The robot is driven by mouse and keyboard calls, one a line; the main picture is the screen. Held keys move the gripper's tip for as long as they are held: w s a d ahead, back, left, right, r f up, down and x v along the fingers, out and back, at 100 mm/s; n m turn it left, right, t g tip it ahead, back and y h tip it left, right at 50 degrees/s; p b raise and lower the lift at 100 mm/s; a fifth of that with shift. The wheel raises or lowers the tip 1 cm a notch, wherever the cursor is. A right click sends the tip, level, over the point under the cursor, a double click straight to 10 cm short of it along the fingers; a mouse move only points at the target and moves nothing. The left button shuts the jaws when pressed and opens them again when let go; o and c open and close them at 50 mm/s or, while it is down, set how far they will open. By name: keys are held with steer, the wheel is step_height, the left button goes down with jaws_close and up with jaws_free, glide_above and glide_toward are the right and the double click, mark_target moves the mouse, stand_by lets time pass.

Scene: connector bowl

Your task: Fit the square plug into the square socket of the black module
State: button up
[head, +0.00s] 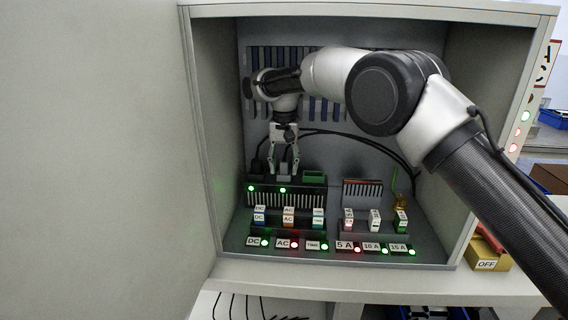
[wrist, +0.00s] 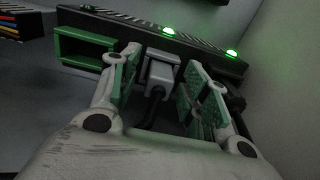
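The black module (head: 286,196) stands at the left in the cabinet, with two green lights; in the wrist view it crosses the top (wrist: 150,32). A grey square plug (wrist: 162,72) with a black cable sits end-on against the module's edge, apparently in its socket; the socket itself is hidden behind it. My gripper (head: 285,172) points down over the module, its green-padded fingers (wrist: 164,88) on either side of the plug. The fingers are open, with gaps between them and the plug.
A green rectangular housing (wrist: 84,48) with an open mouth is beside the plug; it also shows in the head view (head: 314,176). Labelled blocks and lit switches (head: 290,242) line the front. A second module (head: 362,188) stands right. Black cables (head: 360,143) curve behind.

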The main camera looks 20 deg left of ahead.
mark_target(284, 162)
step_height(284, 162, up, 12)
stand_by(0.6)
stand_by(0.4)
